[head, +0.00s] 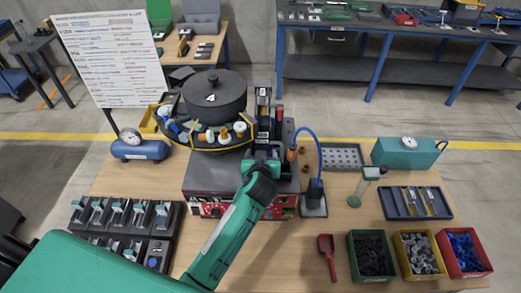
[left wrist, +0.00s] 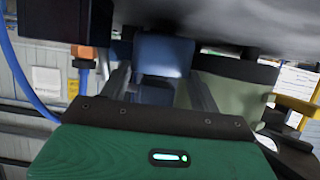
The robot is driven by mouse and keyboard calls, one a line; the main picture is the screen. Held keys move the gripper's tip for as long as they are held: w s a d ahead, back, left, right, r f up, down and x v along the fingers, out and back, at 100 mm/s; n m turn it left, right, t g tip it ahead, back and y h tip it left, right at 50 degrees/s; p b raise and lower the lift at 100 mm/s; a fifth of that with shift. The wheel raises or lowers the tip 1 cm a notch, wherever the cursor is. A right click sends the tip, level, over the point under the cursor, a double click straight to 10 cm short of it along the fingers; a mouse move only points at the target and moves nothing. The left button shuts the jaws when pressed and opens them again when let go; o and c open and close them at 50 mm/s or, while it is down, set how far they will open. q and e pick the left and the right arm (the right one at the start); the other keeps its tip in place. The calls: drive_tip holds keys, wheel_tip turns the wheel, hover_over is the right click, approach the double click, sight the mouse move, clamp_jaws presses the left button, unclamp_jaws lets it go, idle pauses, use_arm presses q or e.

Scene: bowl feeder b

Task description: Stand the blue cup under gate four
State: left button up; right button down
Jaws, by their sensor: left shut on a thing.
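My left gripper (head: 266,158) reaches in at the front of the bowl feeder (head: 214,92), close below its bowl. In the left wrist view its fingers (left wrist: 162,76) are shut on the blue cup (left wrist: 165,50), which sits between them under a large dark overhanging surface. In the head view the cup is hidden by my gripper and arm. I cannot make out a gate number, so I cannot tell which gate the cup is at. My right gripper is in neither view.
A black rack with teal pieces (head: 118,213) stands front left. A blue hose (head: 319,150) arches beside the feeder at right. Red (head: 488,262), yellow (head: 438,262) and green (head: 388,262) bins sit front right. A red scoop (head: 327,250) lies beside them.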

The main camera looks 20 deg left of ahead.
use_arm(q)
drive_tip(key=shift+s+f, duration=0.1)
drive_tip(key=shift+f, duration=0.05)
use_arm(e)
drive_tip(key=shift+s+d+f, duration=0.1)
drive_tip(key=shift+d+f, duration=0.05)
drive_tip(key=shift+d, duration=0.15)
use_arm(q)
drive_tip(key=shift+f+b, duration=0.35)
drive_tip(key=shift+f, duration=0.1)
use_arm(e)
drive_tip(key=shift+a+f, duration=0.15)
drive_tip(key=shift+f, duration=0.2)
use_arm(q)
drive_tip(key=o, duration=1.4)
drive_tip(key=shift+c, duration=0.2)
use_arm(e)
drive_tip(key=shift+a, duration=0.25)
use_arm(q)
drive_tip(key=shift+d, duration=0.1)
drive_tip(key=shift+s+d+r+b, duration=0.15)
drive_tip(key=shift+s+b, duration=0.2)
drive_tip(key=shift+s, duration=0.3)
drive_tip(key=b+v, duration=0.4)
drive_tip(key=v, duration=0.8)
drive_tip(key=shift+s, duration=0.2)
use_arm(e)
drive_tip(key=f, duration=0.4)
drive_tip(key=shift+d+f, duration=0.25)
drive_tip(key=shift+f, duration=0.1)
